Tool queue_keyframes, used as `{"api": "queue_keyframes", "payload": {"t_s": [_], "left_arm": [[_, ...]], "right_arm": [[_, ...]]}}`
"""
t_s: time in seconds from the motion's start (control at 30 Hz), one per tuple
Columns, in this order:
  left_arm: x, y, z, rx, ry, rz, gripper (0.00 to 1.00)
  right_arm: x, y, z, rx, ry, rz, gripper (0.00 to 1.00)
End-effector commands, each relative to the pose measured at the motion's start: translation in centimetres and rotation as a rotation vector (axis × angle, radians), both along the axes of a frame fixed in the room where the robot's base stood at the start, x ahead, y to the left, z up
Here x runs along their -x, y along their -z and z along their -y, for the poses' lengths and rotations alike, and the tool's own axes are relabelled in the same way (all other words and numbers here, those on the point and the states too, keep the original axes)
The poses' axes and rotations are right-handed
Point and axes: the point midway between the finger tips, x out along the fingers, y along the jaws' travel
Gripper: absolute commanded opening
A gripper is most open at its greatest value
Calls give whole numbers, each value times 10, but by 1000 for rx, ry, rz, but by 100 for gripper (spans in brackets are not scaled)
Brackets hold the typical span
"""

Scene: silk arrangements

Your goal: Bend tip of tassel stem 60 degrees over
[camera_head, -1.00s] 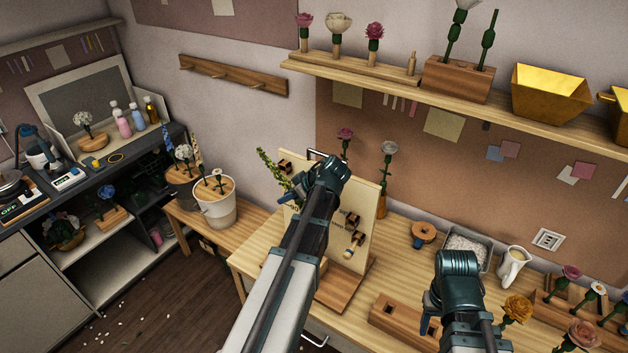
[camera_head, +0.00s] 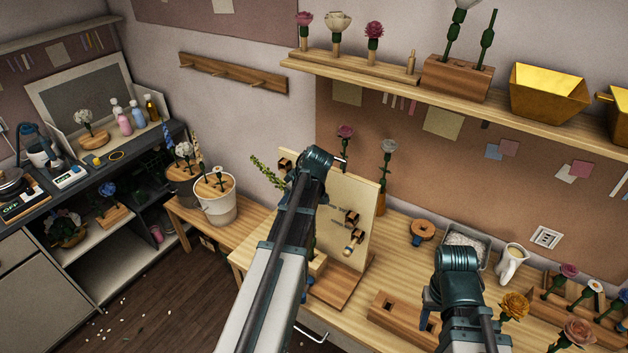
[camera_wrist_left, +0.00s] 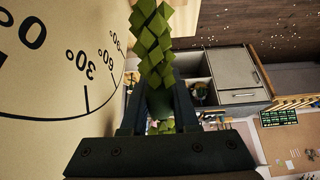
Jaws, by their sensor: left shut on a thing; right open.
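The green tassel stem (camera_head: 267,172) shows left of my left arm in the head view, leaning out to the left. Its lower part is hidden behind the arm. In the left wrist view, its leafy tip (camera_wrist_left: 155,45) rises between the fingers of my left gripper (camera_wrist_left: 160,115), which is shut on it. The cream board (camera_head: 358,190) stands upright on a wooden base. In the wrist view, its face (camera_wrist_left: 60,70) carries an angle scale with 30 and 60 marks beside the tassel. My right gripper (camera_head: 428,300) is open and empty above the table.
Pegs (camera_head: 351,216) stick out from the board's right part. A wooden block with holes (camera_head: 400,318) lies on the table in front. A tray (camera_head: 465,245), a white jug (camera_head: 512,262) and flower racks stand to the right. A white pot (camera_head: 215,208) stands left.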

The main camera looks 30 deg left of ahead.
Motion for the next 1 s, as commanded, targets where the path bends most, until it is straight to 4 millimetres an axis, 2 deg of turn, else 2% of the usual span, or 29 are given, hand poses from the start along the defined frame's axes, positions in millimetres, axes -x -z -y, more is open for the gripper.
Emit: {"api": "queue_keyframes", "payload": {"t_s": [0.63,1.0], "left_arm": [[-1,14,-3,157,-3,-13,0],[1,5,0,55,1,-6,0]], "right_arm": [[0,-1,0,0,0,0,50],[0,0,0,0,0,0,50]]}}
